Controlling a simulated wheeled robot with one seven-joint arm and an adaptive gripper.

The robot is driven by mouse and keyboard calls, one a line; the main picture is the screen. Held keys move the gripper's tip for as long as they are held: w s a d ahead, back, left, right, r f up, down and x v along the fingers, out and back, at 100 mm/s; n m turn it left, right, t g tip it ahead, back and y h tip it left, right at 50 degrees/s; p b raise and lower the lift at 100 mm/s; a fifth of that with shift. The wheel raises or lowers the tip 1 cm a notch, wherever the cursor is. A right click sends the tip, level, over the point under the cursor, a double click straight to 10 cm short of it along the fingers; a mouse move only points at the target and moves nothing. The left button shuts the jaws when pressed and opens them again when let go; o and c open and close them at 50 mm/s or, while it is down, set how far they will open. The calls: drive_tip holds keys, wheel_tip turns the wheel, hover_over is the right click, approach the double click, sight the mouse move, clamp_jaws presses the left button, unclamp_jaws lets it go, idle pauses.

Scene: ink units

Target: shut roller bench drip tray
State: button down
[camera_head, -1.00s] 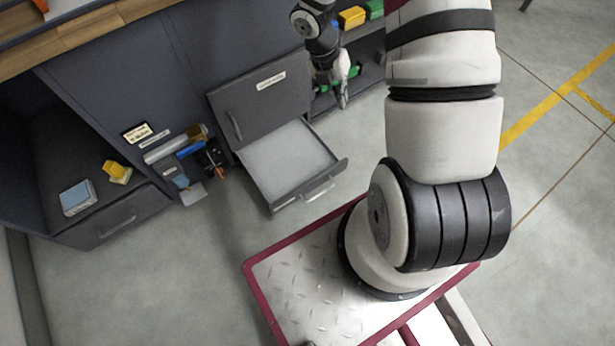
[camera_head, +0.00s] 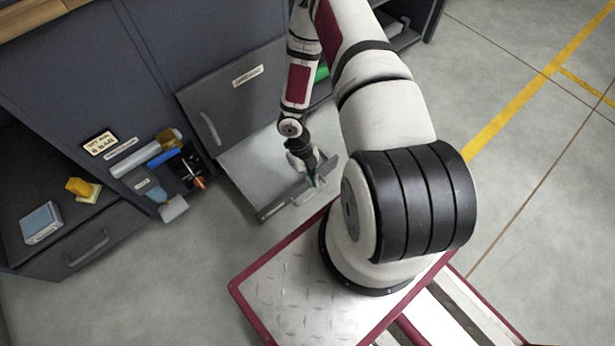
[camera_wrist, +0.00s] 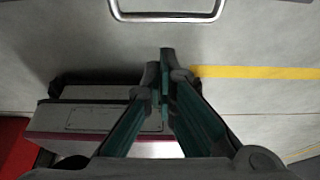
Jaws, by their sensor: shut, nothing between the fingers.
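An open drawer, the drip tray (camera_head: 248,172), sticks out of the grey bench, low down under a closed labelled front. Its inside looks pale and empty where it shows. Its bar handle (camera_head: 302,198) is on the outer front. The handle also shows at the top of the wrist view (camera_wrist: 168,17). My gripper (camera_head: 315,181) is at the drawer's front edge, close to the handle, and hides part of the front. In the wrist view my gripper (camera_wrist: 165,62) has its fingers together with nothing between them, below the handle in the picture. I cannot tell whether it touches the drawer.
A closed front (camera_head: 235,98) with a handle is above the open drawer. To the left are a rack of tools (camera_head: 160,165), an open shelf with a blue box (camera_head: 41,222) and a yellow item (camera_head: 80,187), and another closed drawer (camera_head: 85,245). Open floor lies at the right.

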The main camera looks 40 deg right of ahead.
drive_tip(key=b, duration=0.2)
hover_over(315, 194)
drive_tip(key=s+a, duration=0.1)
drive_tip(key=a, duration=0.1)
drive_tip(key=f, duration=0.6)
drive_tip(key=shift+s+d+f, duration=0.2)
drive_tip(key=shift+d+f, duration=0.05)
drive_tip(key=shift+f, duration=0.15)
drive_tip(key=shift+w+r+b, duration=0.15)
drive_tip(key=shift+w+b, duration=0.25)
drive_tip(key=shift+w, duration=0.65)
drive_tip(key=shift+w+r+b, duration=0.15)
drive_tip(key=shift+w+b, duration=0.25)
drive_tip(key=shift+w, duration=0.6)
drive_tip(key=shift+w, duration=0.1)
